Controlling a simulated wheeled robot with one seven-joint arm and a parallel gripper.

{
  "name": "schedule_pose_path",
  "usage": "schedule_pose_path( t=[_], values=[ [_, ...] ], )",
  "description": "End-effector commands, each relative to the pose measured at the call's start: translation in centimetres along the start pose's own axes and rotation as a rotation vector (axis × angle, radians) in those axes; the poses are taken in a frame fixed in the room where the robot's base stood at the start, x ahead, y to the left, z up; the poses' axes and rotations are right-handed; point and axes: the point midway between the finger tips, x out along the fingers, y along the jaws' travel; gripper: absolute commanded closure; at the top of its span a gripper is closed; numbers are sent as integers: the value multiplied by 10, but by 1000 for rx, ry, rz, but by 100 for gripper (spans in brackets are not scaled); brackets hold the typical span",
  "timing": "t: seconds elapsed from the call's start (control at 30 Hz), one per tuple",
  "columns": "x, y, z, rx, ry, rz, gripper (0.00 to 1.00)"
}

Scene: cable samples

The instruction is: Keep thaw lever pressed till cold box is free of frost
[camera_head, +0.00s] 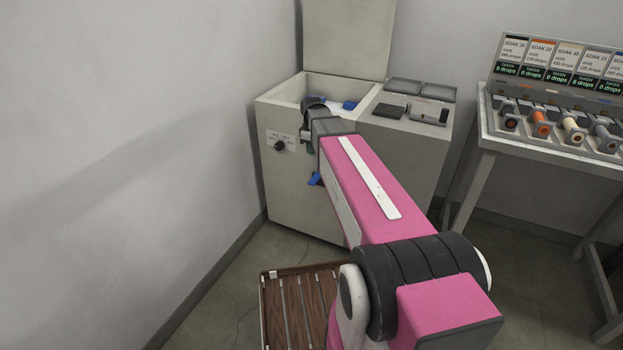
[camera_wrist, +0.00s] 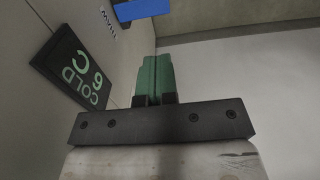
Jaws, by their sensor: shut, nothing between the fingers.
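The cold box (camera_head: 285,190) stands against the back wall with its lid (camera_head: 345,38) raised. Blue things (camera_head: 350,105) show in its open well; I cannot make out frost there. A blue lever (camera_head: 315,179) sticks out from the box's front, partly behind my arm. It also shows at the top of the wrist view (camera_wrist: 142,9), beside the word THAW. My gripper (camera_wrist: 155,60) is shut and empty, its green fingers pointing toward the lever with a visible gap in the picture. A dark display (camera_wrist: 73,67) reads COLD and a C figure, 6 or 9.
A grey table (camera_head: 545,150) at right holds several spools under SOAK labels. A brown slatted rack (camera_head: 290,310) is below my arm. The left wall is close.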

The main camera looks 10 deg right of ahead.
Motion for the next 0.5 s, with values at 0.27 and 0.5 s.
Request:
schedule_pose_path(
  t=[0.27, 0.5],
  values=[
    [8, 0, 0, 2, 0, 0, 100],
    [41, 0, 0, 2, -1, -2, 100]
  ],
)
